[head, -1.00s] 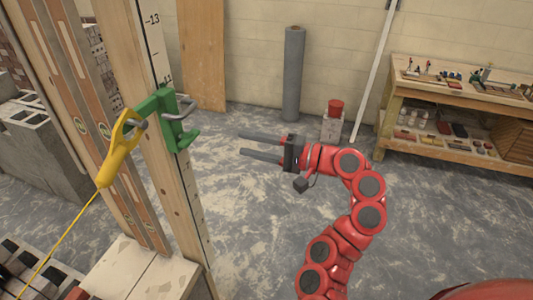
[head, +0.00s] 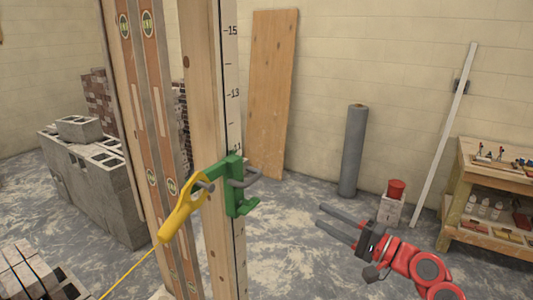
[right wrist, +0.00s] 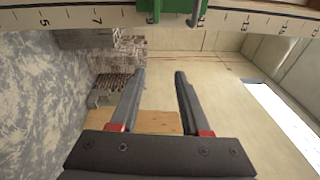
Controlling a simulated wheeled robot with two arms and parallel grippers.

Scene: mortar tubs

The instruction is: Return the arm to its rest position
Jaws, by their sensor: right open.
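My right gripper (head: 338,226) is open and empty in the head view, at the lower right, with its red arm coming from the bottom right corner. It points left, apart from the wooden post. In the right wrist view both fingers (right wrist: 160,85) stand apart with nothing between them. A green clamp (head: 236,186) sits on the marked wooden post (head: 208,90); part of it shows at the top of the right wrist view (right wrist: 170,8). A yellow line holder (head: 183,208) with a yellow string hangs at the clamp. My left gripper is out of view.
Two spirit levels (head: 155,110) stand along the post. Grey blocks (head: 95,190) are stacked at the left. A grey roll (head: 353,150), a plywood board (head: 272,95) and a red-topped item (head: 395,190) stand near the wall. A wooden shelf (head: 465,185) is at the right. Floor between is clear.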

